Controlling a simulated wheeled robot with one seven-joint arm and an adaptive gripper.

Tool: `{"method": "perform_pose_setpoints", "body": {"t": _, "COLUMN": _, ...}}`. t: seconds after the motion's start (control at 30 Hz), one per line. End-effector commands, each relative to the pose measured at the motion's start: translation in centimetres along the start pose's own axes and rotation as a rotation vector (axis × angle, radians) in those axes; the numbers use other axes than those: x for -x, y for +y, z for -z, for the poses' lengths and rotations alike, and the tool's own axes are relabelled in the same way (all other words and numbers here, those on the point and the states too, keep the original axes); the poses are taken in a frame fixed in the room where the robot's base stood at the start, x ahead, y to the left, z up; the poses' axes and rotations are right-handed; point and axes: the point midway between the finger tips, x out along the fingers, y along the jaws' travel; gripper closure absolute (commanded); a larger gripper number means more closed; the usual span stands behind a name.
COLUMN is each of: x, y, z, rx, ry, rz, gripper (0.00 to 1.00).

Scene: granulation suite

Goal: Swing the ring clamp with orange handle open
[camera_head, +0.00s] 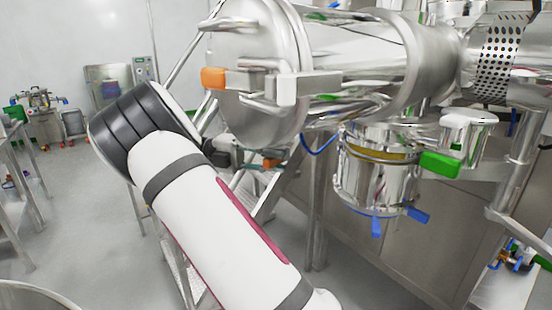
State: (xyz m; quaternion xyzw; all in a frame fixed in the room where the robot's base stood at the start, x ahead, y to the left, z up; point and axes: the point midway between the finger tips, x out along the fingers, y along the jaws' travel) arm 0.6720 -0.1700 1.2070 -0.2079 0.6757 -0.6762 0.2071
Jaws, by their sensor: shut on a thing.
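An orange handle (213,78) sticks out to the left from a metal latch block at the front of the large steel vessel (355,55). A second, smaller orange piece (271,163) shows below the vessel's round front, at the end of my gripper (258,160). I cannot tell from this view which orange piece belongs to the ring clamp.
A steel pot (375,180) with blue handles hangs under the vessel. A green handle (440,164) is to its right. A blue hose (320,147) and metal stair rails stand close to my arm. The grey floor (85,215) at left is mostly clear.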

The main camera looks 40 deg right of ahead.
Motion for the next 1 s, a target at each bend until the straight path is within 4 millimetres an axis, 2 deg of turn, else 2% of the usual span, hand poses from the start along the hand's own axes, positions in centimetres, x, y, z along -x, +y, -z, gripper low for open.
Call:
{"method": "perform_pose_setpoints", "body": {"t": 0.13, "x": 0.4, "y": 0.4, "z": -0.1, "rx": 0.006, "ry": -0.017, "rz": -0.008, "gripper": 1.0}}
{"method": "perform_pose_setpoints", "body": {"t": 0.17, "x": 0.4, "y": 0.4, "z": -0.1, "rx": 0.006, "ry": -0.017, "rz": -0.008, "gripper": 0.72}}
{"method": "perform_pose_setpoints", "body": {"t": 0.2, "x": 0.4, "y": 0.4, "z": -0.1, "rx": 0.005, "ry": -0.017, "rz": -0.008, "gripper": 0.63}}
{"method": "perform_pose_setpoints", "body": {"t": 0.23, "x": 0.4, "y": 0.4, "z": -0.1, "rx": 0.005, "ry": -0.016, "rz": -0.007, "gripper": 0.6}}
{"method": "perform_pose_setpoints", "body": {"t": 0.63, "x": 0.6, "y": 0.2, "z": -0.1, "rx": 0.0, "ry": -0.009, "rz": -0.002, "gripper": 0.6}}
{"method": "perform_pose_setpoints", "body": {"t": 1.0, "x": 4.7, "y": 0.2, "z": -0.1, "rx": -0.004, "ry": -0.01, "rz": 0.0, "gripper": 0.6}}
